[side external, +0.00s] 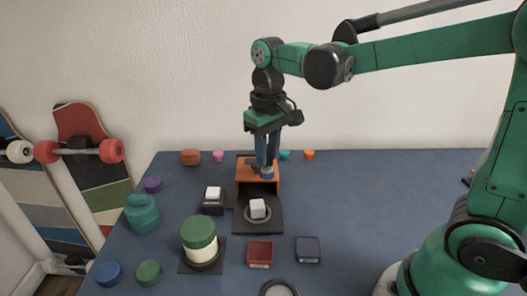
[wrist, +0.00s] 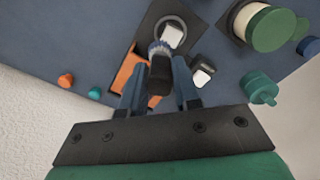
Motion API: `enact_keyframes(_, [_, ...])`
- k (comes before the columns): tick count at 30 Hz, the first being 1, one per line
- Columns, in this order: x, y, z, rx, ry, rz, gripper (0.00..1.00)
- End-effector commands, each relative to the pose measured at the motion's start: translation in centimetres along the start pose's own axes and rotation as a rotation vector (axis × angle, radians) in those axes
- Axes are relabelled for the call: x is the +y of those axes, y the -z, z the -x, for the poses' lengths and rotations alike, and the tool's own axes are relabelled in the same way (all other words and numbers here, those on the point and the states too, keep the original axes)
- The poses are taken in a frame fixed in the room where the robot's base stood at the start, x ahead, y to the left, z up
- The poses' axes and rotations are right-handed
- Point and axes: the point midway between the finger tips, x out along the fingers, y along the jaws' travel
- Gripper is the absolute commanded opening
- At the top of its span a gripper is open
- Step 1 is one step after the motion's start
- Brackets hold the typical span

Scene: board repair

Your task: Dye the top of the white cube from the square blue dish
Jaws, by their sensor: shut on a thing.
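My gripper (side external: 267,163) is shut on a dark-handled tool (wrist: 160,76) with a round blue end, which points down. In the side view, the tool's blue end (side external: 267,172) is at the orange holder (side external: 244,178); I cannot tell whether they touch. A white cube (side external: 257,206) sits on a round grey seat on a black plate (side external: 245,226), in front of the gripper; it also shows in the wrist view (wrist: 172,35). The square blue dish (side external: 307,247) stands at the front right, apart from the tool. The wrist view does not show the dish.
A square red dish (side external: 260,252) stands left of the blue one. A black block with a white top (side external: 213,194) is left of the cube. A green-lidded cream jar (side external: 199,240) and a green pot (side external: 142,213) stand further left. The table's right is mostly clear.

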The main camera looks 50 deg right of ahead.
Motion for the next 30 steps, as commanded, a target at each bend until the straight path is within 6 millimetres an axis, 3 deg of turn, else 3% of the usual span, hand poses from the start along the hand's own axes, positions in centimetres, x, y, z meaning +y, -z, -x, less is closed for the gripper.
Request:
enact_keyframes(21, [0.0,0.0,-6.6,0.0,0.0,-0.001,0.0])
enact_keyframes(30, [-2.3,1.6,-6.1,0.0,0.0,0.002,0.0])
